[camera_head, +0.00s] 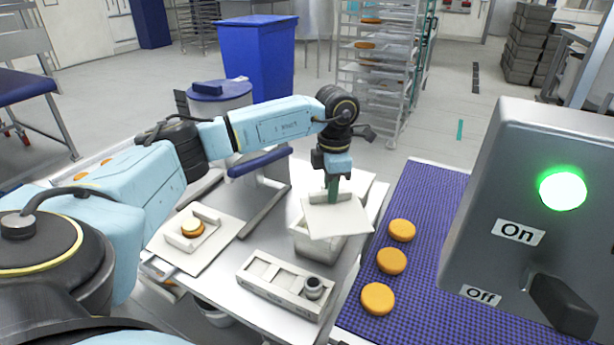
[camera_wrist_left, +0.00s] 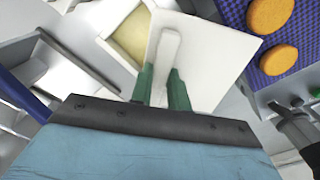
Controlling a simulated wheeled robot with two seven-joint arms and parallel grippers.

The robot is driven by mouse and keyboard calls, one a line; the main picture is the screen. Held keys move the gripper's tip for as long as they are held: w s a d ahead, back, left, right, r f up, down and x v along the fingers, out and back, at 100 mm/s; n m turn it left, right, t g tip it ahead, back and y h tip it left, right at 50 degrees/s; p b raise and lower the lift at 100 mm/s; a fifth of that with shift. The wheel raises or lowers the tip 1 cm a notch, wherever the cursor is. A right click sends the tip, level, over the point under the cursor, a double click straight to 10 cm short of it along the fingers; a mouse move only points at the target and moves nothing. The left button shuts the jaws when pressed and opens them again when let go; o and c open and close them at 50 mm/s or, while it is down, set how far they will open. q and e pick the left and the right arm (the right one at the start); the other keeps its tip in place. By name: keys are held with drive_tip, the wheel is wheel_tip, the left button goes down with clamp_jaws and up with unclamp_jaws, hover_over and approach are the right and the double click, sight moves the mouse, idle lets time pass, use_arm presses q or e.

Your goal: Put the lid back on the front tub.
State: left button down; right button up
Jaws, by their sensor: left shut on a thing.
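My left gripper (camera_head: 333,196) is shut on the upright handle of a flat white square lid (camera_head: 340,221). In the left wrist view, the green fingers (camera_wrist_left: 161,75) stand either side of the handle bar of the lid (camera_wrist_left: 207,60). The lid is over a white tub (camera_head: 318,247) and looks turned relative to it. In the wrist view, part of the tub with a pale yellow inside (camera_wrist_left: 129,38) shows beyond the lid's left edge. The rest of its opening is hidden. Whether the lid touches the rim, I cannot tell. My right gripper is not in view.
A white divided caddy (camera_head: 278,286) with a dark round pot stands in front. A white board (camera_head: 165,253) bearing a small tray and filled round lies left. A grey switch box (camera_head: 540,200) stands close at right.

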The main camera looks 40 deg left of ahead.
use_arm(q)
drive_tip(key=a+n, duration=0.8)
drive_tip(key=n, duration=0.2)
drive_tip(key=shift+n, duration=0.3)
drive_tip(key=shift+d+f+b, duration=0.1)
drive_tip(key=shift+f+b, duration=3.6)
drive_tip(key=shift+f, duration=0.5)
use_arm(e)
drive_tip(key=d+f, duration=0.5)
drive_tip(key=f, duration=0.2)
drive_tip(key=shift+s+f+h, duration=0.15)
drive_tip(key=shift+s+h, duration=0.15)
use_arm(q)
drive_tip(key=shift+d+r+p, duration=0.1)
drive_tip(key=shift+d+p, duration=0.1)
drive_tip(key=shift+p, duration=0.1)
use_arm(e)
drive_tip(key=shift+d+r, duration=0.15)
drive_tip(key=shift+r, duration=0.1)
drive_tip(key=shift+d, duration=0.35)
use_arm(q)
drive_tip(key=shift+w, duration=0.1)
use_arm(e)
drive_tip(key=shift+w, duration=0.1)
